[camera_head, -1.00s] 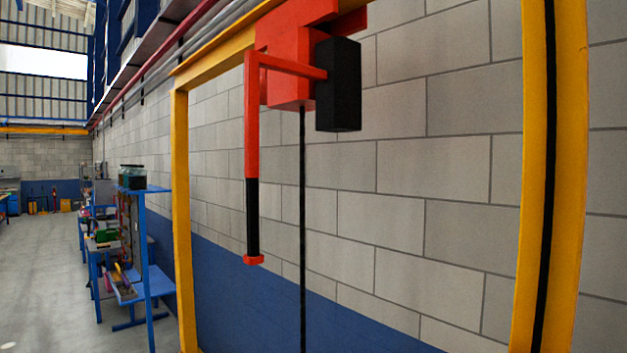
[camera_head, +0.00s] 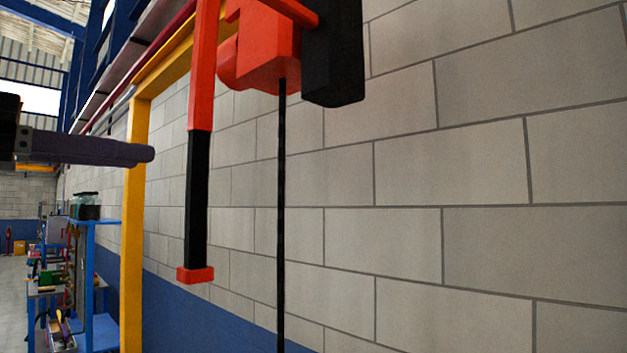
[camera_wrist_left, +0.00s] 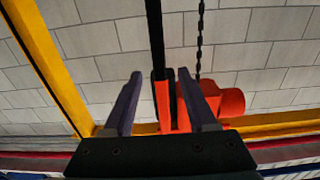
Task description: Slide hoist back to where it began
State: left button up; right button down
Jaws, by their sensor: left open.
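The hoist (camera_head: 268,50) is an orange-red body with a black box on its side, hanging from the yellow beam at the top of the head view. Its orange handle bar (camera_head: 203,75) hangs down to a black grip (camera_head: 196,200) with a red end. My left gripper (camera_head: 150,153) is open and empty, left of the handle and apart from it. In the left wrist view the handle's black grip (camera_wrist_left: 155,40) lines up between the open fingers (camera_wrist_left: 160,74), beyond their tips; the hoist body (camera_wrist_left: 222,102) is behind the right finger. My right gripper is not in view.
A yellow post (camera_head: 132,230) of the frame stands left of the handle. A black chain (camera_head: 281,200) hangs from the hoist. A block wall (camera_head: 440,160) is behind. Blue workbenches (camera_head: 92,290) with tools stand at the lower left.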

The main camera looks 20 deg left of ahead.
aim_at(189, 160)
pick_arm(q)
jog(key=p+x, duration=0.6)
jog(key=x, duration=0.1)
jog(key=shift+d+r, duration=0.1)
jog(key=shift+r, duration=0.2)
jog(key=shift+w+d+f+p, duration=0.15)
jog(key=shift+w+d+p, duration=0.1)
jog(key=shift+w+p, duration=0.3)
jog(key=shift+w+d+f, duration=0.15)
jog(key=shift+w+f, duration=0.05)
jog(key=shift+w, duration=0.15)
grip_shut()
dwell(0.5)
